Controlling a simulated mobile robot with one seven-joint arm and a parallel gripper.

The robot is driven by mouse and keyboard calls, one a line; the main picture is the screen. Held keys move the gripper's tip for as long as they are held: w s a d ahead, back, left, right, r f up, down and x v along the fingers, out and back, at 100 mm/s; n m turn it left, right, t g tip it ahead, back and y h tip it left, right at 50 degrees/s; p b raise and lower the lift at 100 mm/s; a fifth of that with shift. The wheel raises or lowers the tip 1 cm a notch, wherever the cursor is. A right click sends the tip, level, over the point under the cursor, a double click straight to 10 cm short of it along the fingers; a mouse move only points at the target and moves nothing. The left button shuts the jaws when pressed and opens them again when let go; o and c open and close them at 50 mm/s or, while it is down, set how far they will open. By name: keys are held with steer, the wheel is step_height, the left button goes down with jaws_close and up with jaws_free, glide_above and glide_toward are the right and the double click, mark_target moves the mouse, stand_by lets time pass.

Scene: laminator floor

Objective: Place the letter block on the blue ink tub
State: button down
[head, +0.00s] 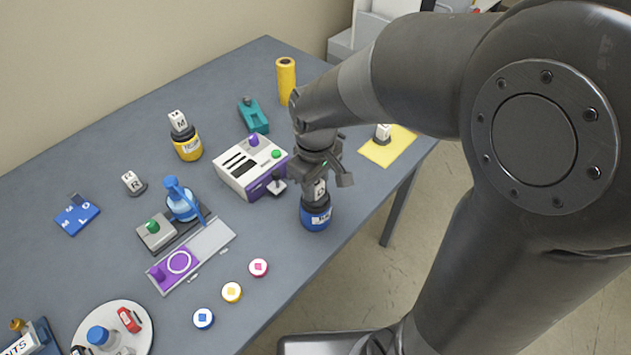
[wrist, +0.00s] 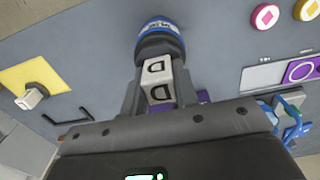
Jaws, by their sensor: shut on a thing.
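The blue ink tub (head: 316,217) stands near the table's front right edge, with a dark top. It also shows in the wrist view (wrist: 160,28). The letter block (head: 319,190) is white with a dark letter. In the wrist view the block (wrist: 158,80) shows the letter D on two faces. My gripper (head: 318,183) points down over the tub and is shut on the block. The block is right at the tub's dark top; I cannot tell whether it rests on it.
A white and purple machine (head: 250,167) stands just left of my gripper. A yellow ink tub (head: 187,145) with an M block on top is further left. A yellow sheet (head: 387,150) with another block lies right. Several coloured discs (head: 258,267) lie in front.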

steer(key=shift+f, duration=0.2)
steer(key=c, duration=1.6)
jaws_free()
steer(key=shift+f, duration=0.1)
steer(key=o, duration=0.5)
step_height(320, 180, up, 12)
steer(key=shift+f, duration=0.1)
steer(key=s+d+r+m+t, duration=0.1)
steer(key=s+d+m+t, duration=0.1)
steer(key=s+d+m, duration=0.1)
steer(key=s+d+r+m+t, duration=0.1)
steer(key=s+d+m, duration=0.2)
steer(key=s+d, duration=0.1)
steer(key=s+d+r+m+t, duration=0.1)
steer(key=s+d+m+t, duration=0.1)
steer(key=d, duration=0.3)
steer(key=shift+s+d+r+m+t, duration=0.1)
steer(key=shift+s+d+m+t, duration=0.3)
steer(key=shift+s, duration=0.4)
